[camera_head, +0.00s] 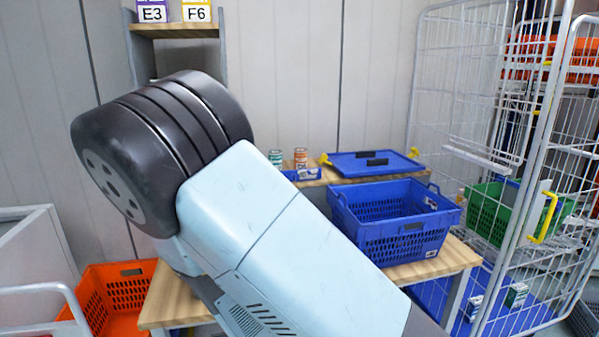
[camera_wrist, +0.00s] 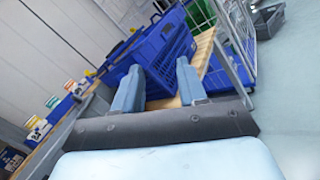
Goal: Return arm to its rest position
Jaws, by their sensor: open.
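My arm fills the middle of the head view, with a dark ribbed joint and a pale blue link that hides part of the wooden table (camera_head: 172,297). My gripper does not show in the head view. In the wrist view my gripper (camera_wrist: 158,82) is open, its two blue-grey fingers apart with nothing between them. Beyond the fingers, the blue crate (camera_wrist: 172,58) shows tilted in the picture. I cannot tell how far the fingertips are from it.
The blue crate (camera_head: 398,243) stands on the table, with a blue lid (camera_head: 372,163) behind it. An orange tote (camera_head: 115,293) is at lower left. A wire cage trolley (camera_head: 470,110) with a green crate (camera_head: 490,212) stands at right. Small cans (camera_head: 300,158) sit on the back shelf.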

